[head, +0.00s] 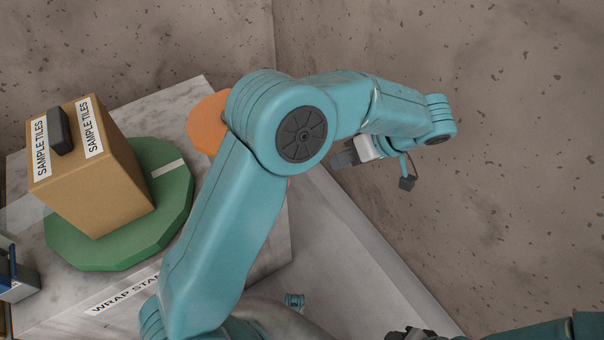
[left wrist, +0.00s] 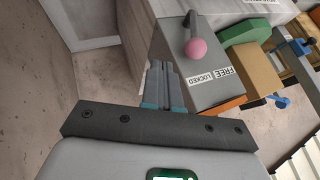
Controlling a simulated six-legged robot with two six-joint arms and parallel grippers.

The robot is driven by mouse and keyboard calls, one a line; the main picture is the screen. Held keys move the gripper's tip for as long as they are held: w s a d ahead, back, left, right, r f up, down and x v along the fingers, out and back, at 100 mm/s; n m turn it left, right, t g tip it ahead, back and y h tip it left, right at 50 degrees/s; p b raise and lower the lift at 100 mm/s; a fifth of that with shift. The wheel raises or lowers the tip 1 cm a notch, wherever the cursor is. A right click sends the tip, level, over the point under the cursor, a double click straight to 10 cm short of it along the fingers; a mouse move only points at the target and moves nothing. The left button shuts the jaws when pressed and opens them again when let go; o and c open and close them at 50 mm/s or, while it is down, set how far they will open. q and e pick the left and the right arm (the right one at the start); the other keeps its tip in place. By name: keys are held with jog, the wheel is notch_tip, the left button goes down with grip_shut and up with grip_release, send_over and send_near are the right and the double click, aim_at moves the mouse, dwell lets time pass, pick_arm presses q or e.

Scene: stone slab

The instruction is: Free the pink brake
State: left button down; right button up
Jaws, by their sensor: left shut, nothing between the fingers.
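The pink brake shows in the left wrist view as a pink ball knob (left wrist: 196,48) on a short dark lever, on a grey block (left wrist: 205,98). Labels reading FREE and LOCKED (left wrist: 209,78) are on the block near it. I cannot tell which label the lever points to. My left gripper (left wrist: 163,70) is shut and empty, with its fingertips to the left of the knob and apart from it. In the head view the left gripper (head: 345,157) is beyond my arm, which hides nearly all of the brake. A dark part of my right gripper (head: 410,333) shows at the bottom edge.
A cardboard box marked SAMPLE TILES (head: 105,190) stands on a green turntable (head: 75,250) on a marble slab labelled WRAP STAND. An orange disc (head: 205,122) is partly behind my arm. A blue and grey item (head: 15,280) stands at the left edge. Floor right of the slab looks clear.

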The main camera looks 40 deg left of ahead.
pick_arm(q)
jog(key=s+a+f+b, duration=0.1)
jog(key=s+a+f, duration=0.3)
jog(key=a, duration=0.3)
jog(key=shift+s+f+b, duration=0.35)
jog(key=shift+f, duration=0.45)
